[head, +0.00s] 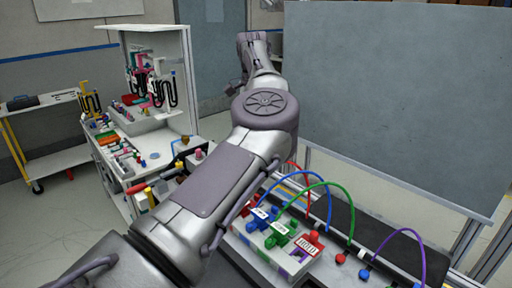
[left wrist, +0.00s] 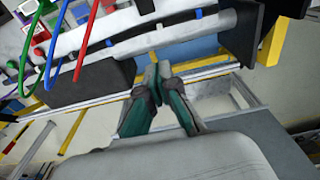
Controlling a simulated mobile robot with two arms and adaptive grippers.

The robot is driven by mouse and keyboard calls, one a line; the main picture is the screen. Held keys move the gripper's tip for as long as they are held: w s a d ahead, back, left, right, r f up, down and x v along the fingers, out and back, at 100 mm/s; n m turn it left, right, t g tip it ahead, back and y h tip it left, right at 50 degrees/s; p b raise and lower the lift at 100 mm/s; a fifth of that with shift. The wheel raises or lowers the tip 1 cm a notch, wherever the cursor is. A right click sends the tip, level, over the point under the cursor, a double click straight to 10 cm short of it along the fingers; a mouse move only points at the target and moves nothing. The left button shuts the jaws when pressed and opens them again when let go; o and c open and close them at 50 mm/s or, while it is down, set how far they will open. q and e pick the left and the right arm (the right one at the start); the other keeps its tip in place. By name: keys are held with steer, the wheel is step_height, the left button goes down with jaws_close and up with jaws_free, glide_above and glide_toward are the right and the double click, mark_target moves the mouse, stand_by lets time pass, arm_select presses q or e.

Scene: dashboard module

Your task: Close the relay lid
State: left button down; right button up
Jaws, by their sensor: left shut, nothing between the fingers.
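My left arm crosses the head view from the bottom left to the upper middle, and I cannot make out its gripper there. In the left wrist view my left gripper (left wrist: 157,82) is shut and empty, its fingertips near a blue surface (left wrist: 188,50) and the edge of the dashboard module (left wrist: 130,40). I cannot tell if the fingers touch it. I cannot pick out the relay lid with certainty in either view. In the head view the module area has a connector box (head: 262,262) with red, blue and green plugs. My arm hides part of it. My right gripper is out of view.
Red, blue and green cables (head: 328,187) arch over a black strip (head: 330,215), with a purple cable (head: 424,255) at right. A large grey board (head: 400,90) stands behind. A white workbench (head: 150,160) with parts and a yellow cart (head: 20,155) stand at left.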

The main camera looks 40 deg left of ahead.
arm_select(q)
steer(key=s+f+p, duration=0.3)
steer(key=f+p, duration=0.1)
steer(key=f, duration=0.4)
steer(key=shift+s+a, duration=0.15)
steer(key=shift+s, duration=0.1)
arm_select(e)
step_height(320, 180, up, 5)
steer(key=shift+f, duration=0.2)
arm_select(q)
steer(key=shift+f, duration=0.1)
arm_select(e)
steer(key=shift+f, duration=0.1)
